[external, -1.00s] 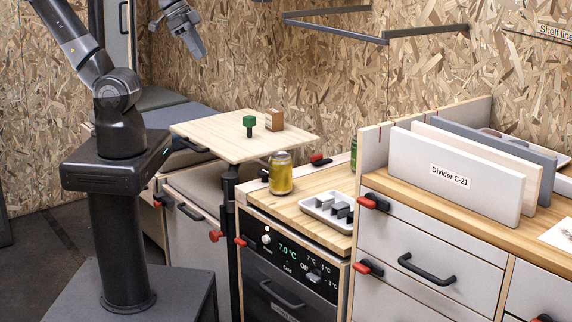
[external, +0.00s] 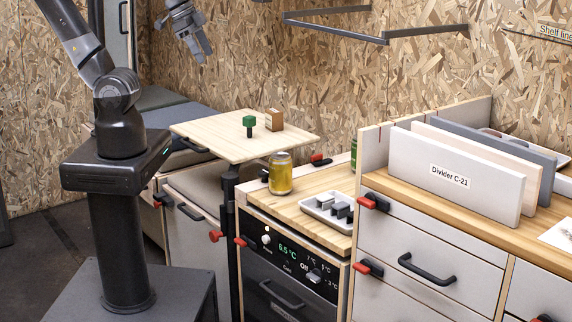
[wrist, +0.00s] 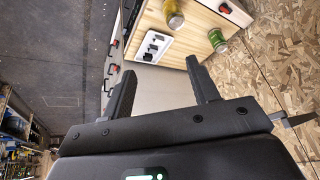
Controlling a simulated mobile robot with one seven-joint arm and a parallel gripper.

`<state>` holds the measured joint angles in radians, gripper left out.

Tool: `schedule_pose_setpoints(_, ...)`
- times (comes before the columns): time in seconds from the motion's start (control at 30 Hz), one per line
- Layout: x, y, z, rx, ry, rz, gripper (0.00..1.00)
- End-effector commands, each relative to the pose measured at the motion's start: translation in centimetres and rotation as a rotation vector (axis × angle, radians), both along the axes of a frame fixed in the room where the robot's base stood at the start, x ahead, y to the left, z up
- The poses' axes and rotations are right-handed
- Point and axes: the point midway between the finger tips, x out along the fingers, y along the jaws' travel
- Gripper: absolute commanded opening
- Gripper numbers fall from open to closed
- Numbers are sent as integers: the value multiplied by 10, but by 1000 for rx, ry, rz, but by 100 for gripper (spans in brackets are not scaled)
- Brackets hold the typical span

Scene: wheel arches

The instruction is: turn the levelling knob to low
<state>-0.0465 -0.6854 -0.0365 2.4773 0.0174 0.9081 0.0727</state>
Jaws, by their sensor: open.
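A dark control panel (external: 290,262) on the cabinet front left of the drawers reads 6.5 °C. It carries a pale knob (external: 314,275) beside an "Off" mark and degree marks, and a small white knob (external: 266,240) at upper left. The lettering is too small to show which knob is the levelling knob or where "low" is. My gripper (external: 201,55) is open and empty, high at the back left, well above and away from the panel. In the wrist view my gripper (wrist: 165,84) has its fingers apart with nothing between them; no knob can be made out there.
Red latches line the fronts.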

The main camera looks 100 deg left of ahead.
Motion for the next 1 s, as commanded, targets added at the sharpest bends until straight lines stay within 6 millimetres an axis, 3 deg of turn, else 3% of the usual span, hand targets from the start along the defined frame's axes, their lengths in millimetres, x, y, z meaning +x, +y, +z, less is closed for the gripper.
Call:
schedule_pose_setpoints(0.47,71,43,-66,246,413,-415,61)
schedule_pose_setpoints(0.7,99,69,-112,226,582,-684,61)
schedule_pose_setpoints(1.0,123,100,-176,94,675,-1044,61)
